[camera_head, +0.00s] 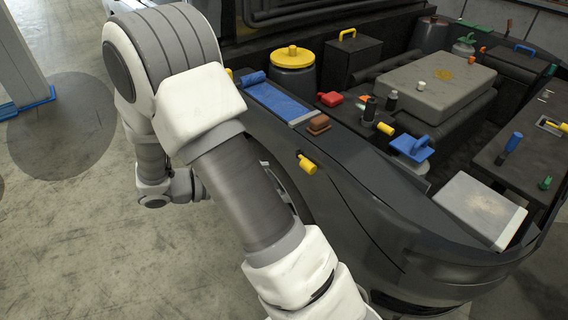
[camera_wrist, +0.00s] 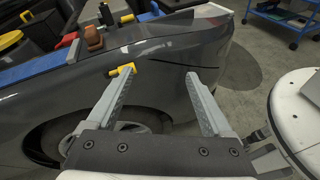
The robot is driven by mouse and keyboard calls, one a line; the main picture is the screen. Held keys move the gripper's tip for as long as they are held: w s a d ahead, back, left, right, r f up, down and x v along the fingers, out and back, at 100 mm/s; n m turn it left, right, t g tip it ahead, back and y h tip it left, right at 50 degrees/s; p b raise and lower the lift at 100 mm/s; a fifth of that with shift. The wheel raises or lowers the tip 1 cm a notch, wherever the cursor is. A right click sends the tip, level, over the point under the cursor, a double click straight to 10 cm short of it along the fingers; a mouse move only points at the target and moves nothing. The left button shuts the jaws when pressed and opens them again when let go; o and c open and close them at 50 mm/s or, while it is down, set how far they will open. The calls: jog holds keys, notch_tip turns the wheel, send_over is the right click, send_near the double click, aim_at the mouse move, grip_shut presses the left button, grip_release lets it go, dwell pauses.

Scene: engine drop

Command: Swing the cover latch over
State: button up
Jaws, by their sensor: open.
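A small yellow lever, which looks like the cover latch (camera_head: 307,163), sits on the outer side of the dark car body, just below its top edge. In the wrist view the yellow lever (camera_wrist: 122,70) is close to the tip of the left finger. I cannot tell whether they touch. My gripper (camera_wrist: 160,76) is open, with nothing between its two grey fingers; the dark fender lies behind the gap. In the head view my arm runs down to the bottom edge, and the gripper is out of frame.
A brown block (camera_head: 319,125) and a blue pad (camera_head: 277,98) lie on the fender top near the lever. The engine bay holds a grey cover (camera_head: 435,85), a blue-handled part (camera_head: 411,148) and a yellow-capped container (camera_head: 292,70). A blue cart (camera_wrist: 288,18) stands behind; open floor lies left.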

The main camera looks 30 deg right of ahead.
aim_at(305, 163)
jog(key=w+a+f+n+t+h+b, duration=0.1)
jog(key=w+f+n+t+h, duration=0.15)
jog(key=f, duration=0.35)
jog(key=w+a+f+n+t+h+b, duration=0.1)
jog(key=w+f+n+t, duration=0.15)
jog(key=f, duration=0.25)
jog(key=w+d+g+b, duration=0.1)
jog(key=d+b, duration=0.1)
jog(key=d, duration=1.5)
jog(key=shift+d+n, duration=0.3)
jog(key=shift+n, duration=0.1)
grip_shut()
